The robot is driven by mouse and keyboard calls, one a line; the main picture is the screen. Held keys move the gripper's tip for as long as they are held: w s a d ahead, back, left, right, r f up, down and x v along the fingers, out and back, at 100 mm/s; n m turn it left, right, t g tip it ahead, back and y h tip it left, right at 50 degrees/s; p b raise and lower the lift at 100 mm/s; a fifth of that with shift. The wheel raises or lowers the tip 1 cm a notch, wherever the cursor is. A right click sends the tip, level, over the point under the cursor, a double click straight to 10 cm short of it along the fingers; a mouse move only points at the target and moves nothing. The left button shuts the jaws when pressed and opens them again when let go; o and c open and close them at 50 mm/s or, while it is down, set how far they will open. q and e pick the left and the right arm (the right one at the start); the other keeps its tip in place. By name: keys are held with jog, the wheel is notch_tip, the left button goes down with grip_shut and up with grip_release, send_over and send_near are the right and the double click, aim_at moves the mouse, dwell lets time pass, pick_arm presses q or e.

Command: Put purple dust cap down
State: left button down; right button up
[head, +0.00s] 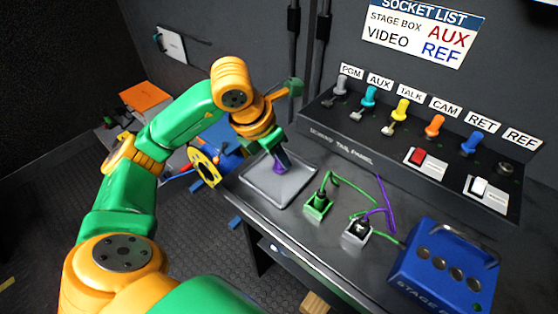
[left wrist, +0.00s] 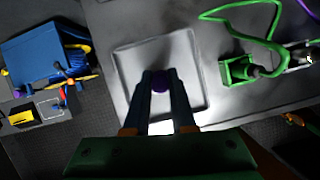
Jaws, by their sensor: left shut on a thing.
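The purple dust cap (head: 280,168) is between the fingertips of my left gripper (head: 278,160), over the grey square tray (head: 296,194) on the bench. In the left wrist view the purple cap (left wrist: 160,86) shows between the two fingers (left wrist: 160,82), with the tray (left wrist: 128,100) below and around it. The gripper is shut on the cap. I cannot tell whether the cap touches the tray floor. The tray looks otherwise empty. My right gripper is not in view.
Right of the tray stand a green holder (head: 318,206) and a grey holder (head: 356,234) with cables, then a blue stage box (head: 445,270). Behind is the tail panel (head: 400,150) with coloured caps on its row of sockets. A blue case (left wrist: 45,55) lies left of the bench.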

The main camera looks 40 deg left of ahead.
pick_arm(q)
jog(key=shift+f, duration=0.45)
jog(key=shift+f, duration=0.2)
jog(key=c, duration=0.8)
grip_release()
jog(key=shift+o, duration=0.2)
jog(key=shift+r, duration=0.1)
jog(key=shift+r, duration=0.35)
jog(key=p+v, duration=0.3)
jog(key=v, duration=0.8)
jog(key=shift+s+r, duration=0.25)
jog(key=shift+s, duration=0.1)
jog(key=shift+a, duration=0.15)
